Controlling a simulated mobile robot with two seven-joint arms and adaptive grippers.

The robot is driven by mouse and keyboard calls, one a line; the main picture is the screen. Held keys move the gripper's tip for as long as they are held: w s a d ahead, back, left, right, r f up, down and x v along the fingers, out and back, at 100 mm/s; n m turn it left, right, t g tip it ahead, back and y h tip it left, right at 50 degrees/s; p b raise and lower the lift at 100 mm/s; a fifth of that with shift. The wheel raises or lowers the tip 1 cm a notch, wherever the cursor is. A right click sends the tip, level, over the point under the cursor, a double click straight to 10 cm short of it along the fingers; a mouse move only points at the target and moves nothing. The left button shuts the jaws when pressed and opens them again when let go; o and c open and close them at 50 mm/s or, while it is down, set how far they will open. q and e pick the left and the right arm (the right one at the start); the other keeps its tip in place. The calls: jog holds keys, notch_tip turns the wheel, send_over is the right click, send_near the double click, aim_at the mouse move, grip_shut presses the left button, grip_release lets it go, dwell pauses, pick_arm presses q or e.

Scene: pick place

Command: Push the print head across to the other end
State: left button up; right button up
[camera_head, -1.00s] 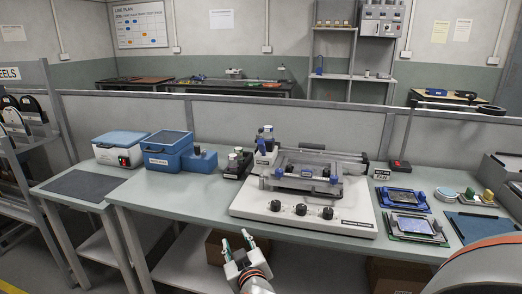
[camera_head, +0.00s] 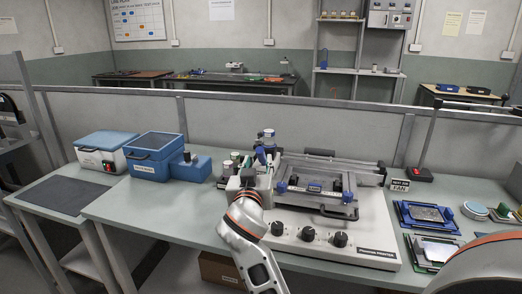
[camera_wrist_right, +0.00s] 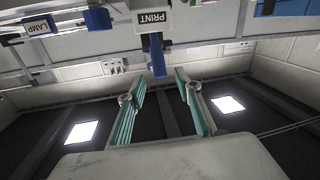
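The screen printer (camera_head: 350,245) is a white machine on the bench with a framed screen (camera_head: 318,188) on top. The print head (camera_head: 269,137), a light block with blue parts, stands at the printer's left end. My right gripper (camera_head: 266,160) is at this end, in front of the print head and partly covering it. In the right wrist view, a PRINT label (camera_wrist_right: 152,20) and a blue tab (camera_wrist_right: 158,58) show just beyond the open fingers (camera_wrist_right: 160,85). The tab lines up with the gap; contact cannot be told. My left gripper is not in view.
A blue box (camera_head: 155,155) and a white-and-blue box (camera_head: 101,150) stand to the left. Small bottles (camera_head: 232,163) stand close by my right gripper. A LAMP label (camera_wrist_right: 36,28) shows in the wrist view.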

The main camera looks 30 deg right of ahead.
aim_at(260, 155)
jog(key=shift+x, duration=3.5)
grip_shut()
